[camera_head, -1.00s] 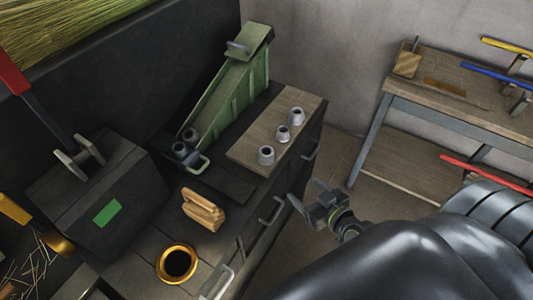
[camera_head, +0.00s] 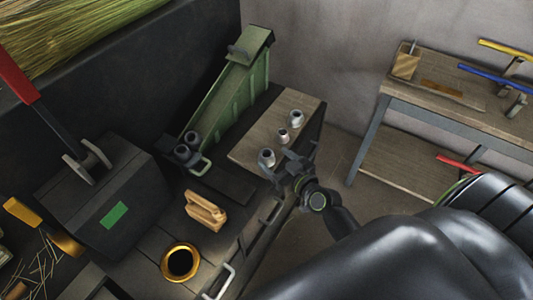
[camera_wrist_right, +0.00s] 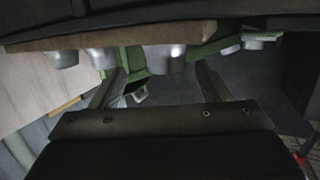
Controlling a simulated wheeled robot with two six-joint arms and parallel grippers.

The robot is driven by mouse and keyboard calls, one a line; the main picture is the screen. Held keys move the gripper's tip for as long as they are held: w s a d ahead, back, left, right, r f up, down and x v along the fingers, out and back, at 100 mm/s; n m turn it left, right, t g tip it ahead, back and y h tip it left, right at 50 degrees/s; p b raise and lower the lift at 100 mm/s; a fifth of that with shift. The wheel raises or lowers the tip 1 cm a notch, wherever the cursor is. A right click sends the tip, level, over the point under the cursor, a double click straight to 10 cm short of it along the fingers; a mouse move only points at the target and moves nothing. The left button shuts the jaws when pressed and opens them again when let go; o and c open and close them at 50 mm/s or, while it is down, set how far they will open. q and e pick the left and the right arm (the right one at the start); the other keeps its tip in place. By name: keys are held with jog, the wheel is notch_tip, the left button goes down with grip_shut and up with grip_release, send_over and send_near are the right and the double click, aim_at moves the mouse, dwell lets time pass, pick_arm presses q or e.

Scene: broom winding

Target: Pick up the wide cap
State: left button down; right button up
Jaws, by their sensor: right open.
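Three grey caps stand in a row on a wooden board at the cabinet's right end. The nearest cap (camera_head: 266,157) looks the widest; the middle cap (camera_head: 283,135) is smaller, and the far cap (camera_head: 296,118) stands near the back edge. My right gripper (camera_head: 288,163) is open and empty at the board's front edge, close to the nearest cap. In the right wrist view, upside down, that cap (camera_wrist_right: 166,58) appears between the open fingers (camera_wrist_right: 162,72), with no clear contact. My left gripper is not in view.
A green ramp (camera_head: 228,95) with two dark cups (camera_head: 187,153) at its foot stands left of the wooden board (camera_head: 250,145). A tan block (camera_head: 205,210) and a brass ring (camera_head: 181,262) lie nearer. Handles stick out from the cabinet front. A workbench (camera_head: 440,95) stands at the right.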

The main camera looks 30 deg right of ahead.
aim_at(263, 151)
jog(key=x, duration=0.1)
jog(key=p+x, duration=0.1)
jog(key=x, duration=0.3)
jog(key=shift+a+r, duration=0.25)
jog(key=shift+a, duration=0.1)
jog(key=shift+w+f, duration=0.15)
jog(key=shift+w, duration=0.4)
jog(key=shift+c, duration=0.3)
jog(key=c, duration=1)
jog(key=shift+c, duration=0.2)
